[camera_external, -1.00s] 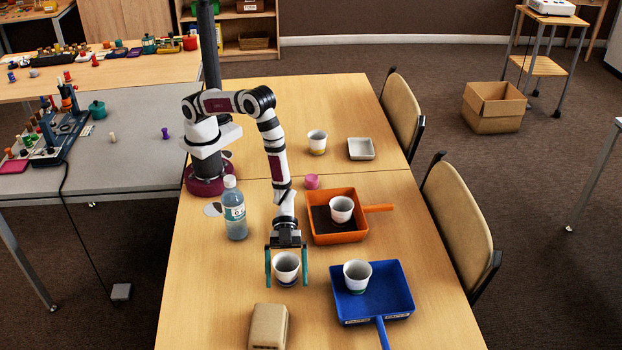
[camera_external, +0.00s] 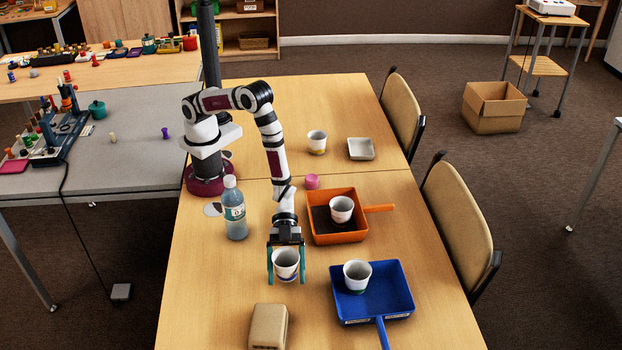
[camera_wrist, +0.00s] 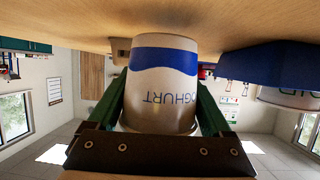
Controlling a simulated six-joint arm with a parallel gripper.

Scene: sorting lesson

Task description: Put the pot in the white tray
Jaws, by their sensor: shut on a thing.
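My gripper (camera_external: 286,276) is shut on a white yoghurt pot (camera_external: 286,265) at the near middle of the table. In the wrist view the pot (camera_wrist: 162,88) is held between the two green fingers, with a blue band and upside-down "YOGHURT" lettering. The pot is upright, at or just above the table; I cannot tell the exact gap. The white tray (camera_external: 361,157) is small, shallow and empty, towards the back right of the table, well away from my gripper. Another white pot (camera_external: 317,142) stands left of the tray.
An orange dustpan (camera_external: 360,231) and a blue dustpan (camera_external: 385,309) each hold a white pot. A water bottle (camera_external: 235,210) stands left of my gripper. Bare table surrounds the tray.

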